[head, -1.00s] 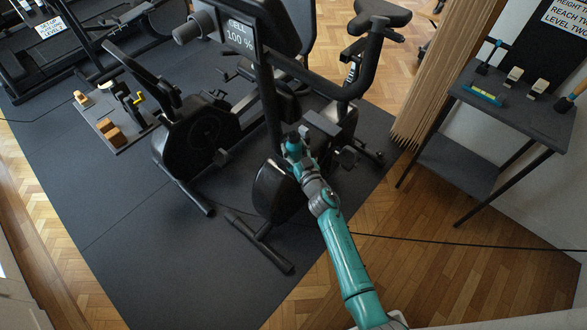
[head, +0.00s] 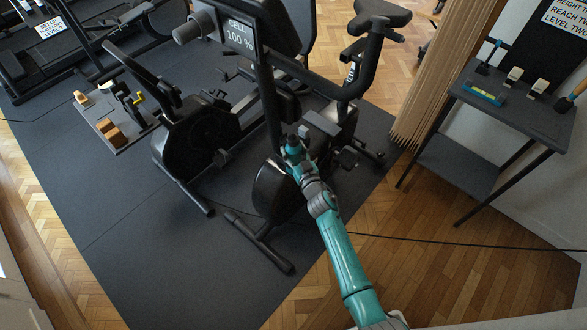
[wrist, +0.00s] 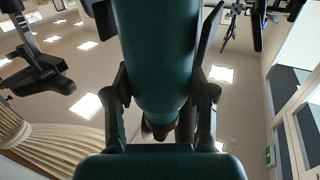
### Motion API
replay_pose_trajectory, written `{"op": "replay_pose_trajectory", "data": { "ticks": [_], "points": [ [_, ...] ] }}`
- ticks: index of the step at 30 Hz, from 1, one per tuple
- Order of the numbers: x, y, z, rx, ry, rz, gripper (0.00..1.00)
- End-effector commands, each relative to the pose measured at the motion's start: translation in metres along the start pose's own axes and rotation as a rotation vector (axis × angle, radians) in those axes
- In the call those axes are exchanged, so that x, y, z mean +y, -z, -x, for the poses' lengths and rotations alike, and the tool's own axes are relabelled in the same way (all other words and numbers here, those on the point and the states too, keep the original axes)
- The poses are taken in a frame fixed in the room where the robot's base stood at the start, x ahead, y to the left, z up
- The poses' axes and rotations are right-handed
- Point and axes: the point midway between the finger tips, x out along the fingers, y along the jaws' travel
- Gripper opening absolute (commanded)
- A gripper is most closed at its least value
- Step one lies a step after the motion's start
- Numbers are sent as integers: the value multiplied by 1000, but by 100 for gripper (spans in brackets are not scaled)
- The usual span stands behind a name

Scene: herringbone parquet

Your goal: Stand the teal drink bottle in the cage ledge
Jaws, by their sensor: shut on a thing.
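The teal drink bottle (head: 294,151), with a dark cap, is held at the end of my arm, in front of the near exercise bike. In the wrist view the bottle (wrist: 155,60) fills the upper middle, between the two dark fingers of my gripper (wrist: 162,105). My gripper (head: 304,168) is shut on the bottle. In the head view the bottle looks roughly upright, cap up, and its lower part is hidden by the gripper. I cannot make out the cage ledge for certain; the dark bike frame lies behind the bottle.
The near bike (head: 275,190) stands on a dark mat (head: 130,235), with its screen and handlebar post close to the bottle. A dark side table (head: 530,115) with small items stands at the right, beside a slatted wooden screen (head: 430,80). A tray (head: 120,148) with blocks is at left.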

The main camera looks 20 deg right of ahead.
Motion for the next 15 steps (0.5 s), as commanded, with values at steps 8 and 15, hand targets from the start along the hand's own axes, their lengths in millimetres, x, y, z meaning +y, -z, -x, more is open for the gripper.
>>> {"op": "replay_pose_trajectory", "data": {
  "ticks": [8,15],
  "points": [
    [0,-3,0,1,1,-1,0],
    [0,-5,0,1,1,1,85]
  ]
}}
